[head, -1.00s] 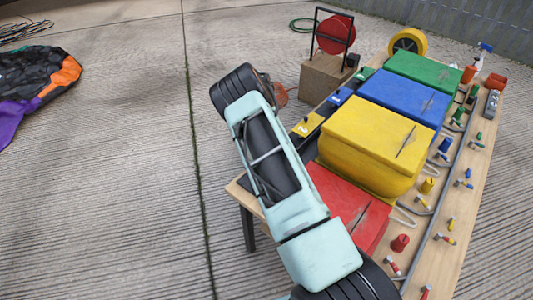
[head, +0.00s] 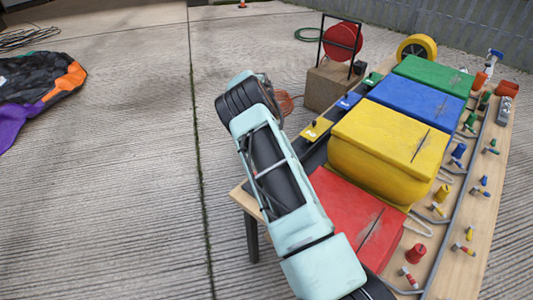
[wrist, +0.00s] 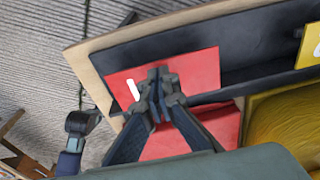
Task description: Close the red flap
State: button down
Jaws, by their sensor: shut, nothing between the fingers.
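The red flap (wrist: 205,68) is a flat red plate with a white mark, seen in the wrist view over a dark trough. The red box (wrist: 222,122) is below it in the picture and shows in the head view (head: 352,215) as a red top with a dark slit. My gripper (wrist: 159,80) is shut and empty, its fingertips over the middle of the red flap. I cannot tell whether they touch it. In the head view my arm hides the gripper and the red flap. The flap's exact tilt is unclear.
Yellow (head: 385,150), blue (head: 420,105) and green (head: 435,75) boxes stand behind the red one on the wooden table (head: 480,225). A yellow flap (head: 316,131) marks the neighbouring place. Several small pegs stand at right.

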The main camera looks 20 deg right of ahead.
jog(key=shift+r, duration=0.1)
dwell(0.3)
jog(key=shift+r, duration=0.65)
jog(key=shift+r, duration=0.2)
